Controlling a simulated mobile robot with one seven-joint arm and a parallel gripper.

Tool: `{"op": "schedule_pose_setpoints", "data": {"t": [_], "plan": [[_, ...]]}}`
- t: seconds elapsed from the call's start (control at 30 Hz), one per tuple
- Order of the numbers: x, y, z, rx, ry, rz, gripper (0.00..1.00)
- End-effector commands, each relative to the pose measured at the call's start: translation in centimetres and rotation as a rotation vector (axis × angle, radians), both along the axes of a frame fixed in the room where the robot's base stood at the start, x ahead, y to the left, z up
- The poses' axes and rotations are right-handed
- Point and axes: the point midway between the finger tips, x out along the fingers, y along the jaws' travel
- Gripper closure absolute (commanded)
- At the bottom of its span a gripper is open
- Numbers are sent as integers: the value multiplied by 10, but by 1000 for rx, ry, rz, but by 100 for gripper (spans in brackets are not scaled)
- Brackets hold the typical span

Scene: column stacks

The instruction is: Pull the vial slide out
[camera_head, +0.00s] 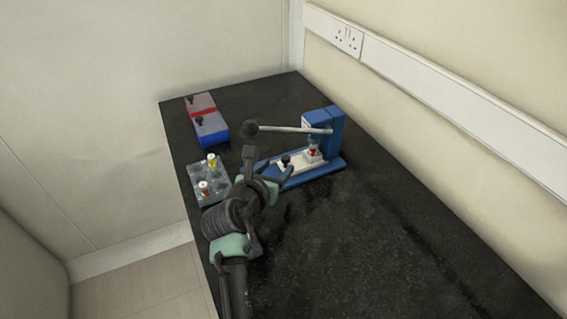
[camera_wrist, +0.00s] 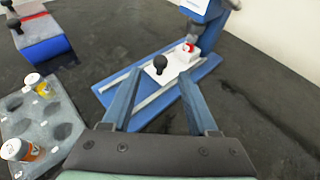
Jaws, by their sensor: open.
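The vial slide is a white plate (camera_head: 299,163) with a black knob (camera_head: 286,160), lying on the blue base of the press (camera_head: 324,131). A vial with a red top (camera_head: 313,152) stands on the slide under the press. In the wrist view the white slide (camera_wrist: 172,68), its black knob (camera_wrist: 159,63) and the red-topped vial (camera_wrist: 189,47) show beyond my fingers. My gripper (camera_wrist: 158,88) is open and empty, its two fingers pointing toward the slide, with the knob seen between and beyond the fingertips. It also shows in the head view (camera_head: 270,164), left of the slide.
A grey rack (camera_head: 208,180) with a yellow vial (camera_head: 211,160) and an orange vial (camera_head: 204,188) is left of my gripper. A red and blue box (camera_head: 206,122) with black knobs stands behind. The press lever (camera_head: 285,129) reaches out leftward above the slide. The right bench is clear.

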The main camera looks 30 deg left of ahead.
Motion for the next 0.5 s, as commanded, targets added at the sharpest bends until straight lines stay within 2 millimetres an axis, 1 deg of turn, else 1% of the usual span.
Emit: {"op": "schedule_pose_setpoints", "data": {"t": [0.03,0.2,0.3,0.5], "plan": [[9,2,-5,-2,-2,0,41],[30,8,-14,-1,-1,-1,41],[39,10,-17,0,-2,0,41],[48,12,-20,0,-1,0,41]]}}
